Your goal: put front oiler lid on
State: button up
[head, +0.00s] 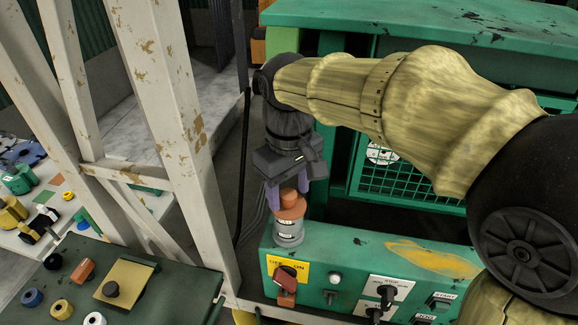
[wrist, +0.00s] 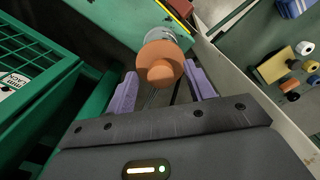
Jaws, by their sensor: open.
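The front oiler (head: 288,231) is a grey cylinder with a pale label, standing upright on the green machine panel. Its orange lid (head: 291,205), with a round knob, rests at the oiler's top and looks seated; a small gap or tilt I cannot tell. In the wrist view the lid (wrist: 162,70) covers most of the grey oiler (wrist: 160,34). My gripper (head: 288,193) is just above, pointing down, with its purple fingers open on either side of the lid's knob. In the wrist view the gripper (wrist: 163,90) shows gaps between both fingers and the lid.
The green panel (head: 340,247) carries a red switch (head: 285,279), plugs and buttons. A pale chipped metal frame (head: 172,120) stands close on the left. A dark table (head: 165,305) with coloured knobs is at lower left. A green mesh housing (head: 400,185) rises behind.

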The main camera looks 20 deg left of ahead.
notch_tip(320, 180, up, 17)
jog(key=b, duration=0.1)
dwell(0.7)
jog(key=shift+r, duration=0.1)
dwell(1.6)
